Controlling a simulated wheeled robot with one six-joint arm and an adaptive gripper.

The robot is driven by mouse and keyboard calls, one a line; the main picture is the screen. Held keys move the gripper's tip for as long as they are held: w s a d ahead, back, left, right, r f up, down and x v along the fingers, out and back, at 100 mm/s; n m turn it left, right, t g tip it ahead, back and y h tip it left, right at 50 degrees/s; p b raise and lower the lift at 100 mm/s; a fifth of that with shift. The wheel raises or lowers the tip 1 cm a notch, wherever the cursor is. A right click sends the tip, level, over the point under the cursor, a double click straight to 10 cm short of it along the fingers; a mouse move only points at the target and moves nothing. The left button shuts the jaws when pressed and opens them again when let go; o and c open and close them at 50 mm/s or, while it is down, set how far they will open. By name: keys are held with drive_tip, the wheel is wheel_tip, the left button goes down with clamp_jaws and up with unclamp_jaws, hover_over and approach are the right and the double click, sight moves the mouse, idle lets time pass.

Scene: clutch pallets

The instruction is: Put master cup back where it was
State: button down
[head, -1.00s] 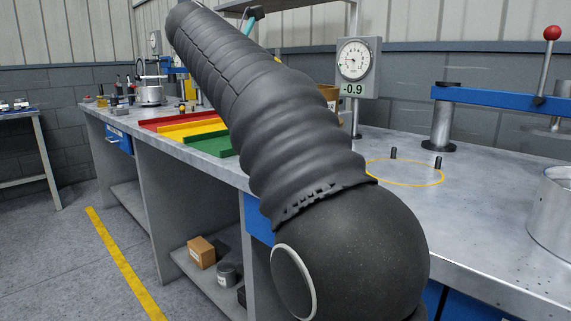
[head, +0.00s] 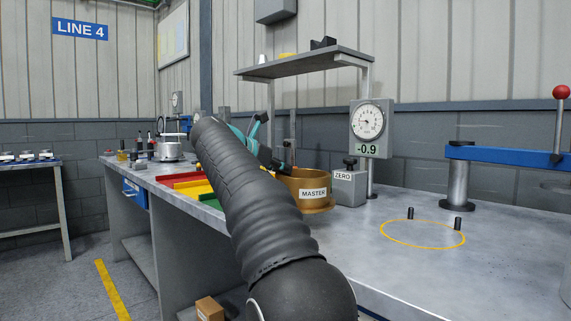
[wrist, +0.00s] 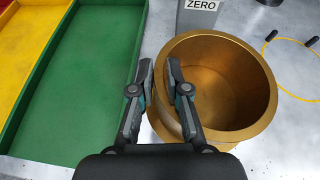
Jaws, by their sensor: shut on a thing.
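The master cup (head: 313,193) is a brass-coloured cup with a MASTER label, on or just above the bench in front of the dial gauge (head: 369,127). In the wrist view the cup (wrist: 250,62) is upright, empty and open at the top. My gripper (wrist: 160,72) is shut on its left wall, one finger outside and one inside. In the head view my gripper (head: 280,165) is partly hidden behind my arm. Whether the cup's base touches the bench is not clear.
A grey ZERO block (head: 347,187) stands right beside the cup. Red, yellow and green trays (wrist: 75,65) lie to the left. A yellow ring (head: 383,235) with two dark pins marks the bench at right. A blue clamp arm (head: 500,154) stands beyond it. The bench middle is clear.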

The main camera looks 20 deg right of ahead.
drive_tip(key=shift+f+b, duration=1.1)
drive_tip(key=shift+f, duration=0.8)
drive_tip(key=c, duration=1.2)
unclamp_jaws()
drive_tip(key=shift+f, duration=0.1)
drive_tip(key=p+v, duration=0.2)
drive_tip(key=v, duration=1)
drive_tip(key=shift+s+d, duration=0.1)
drive_tip(key=shift+s, duration=0.05)
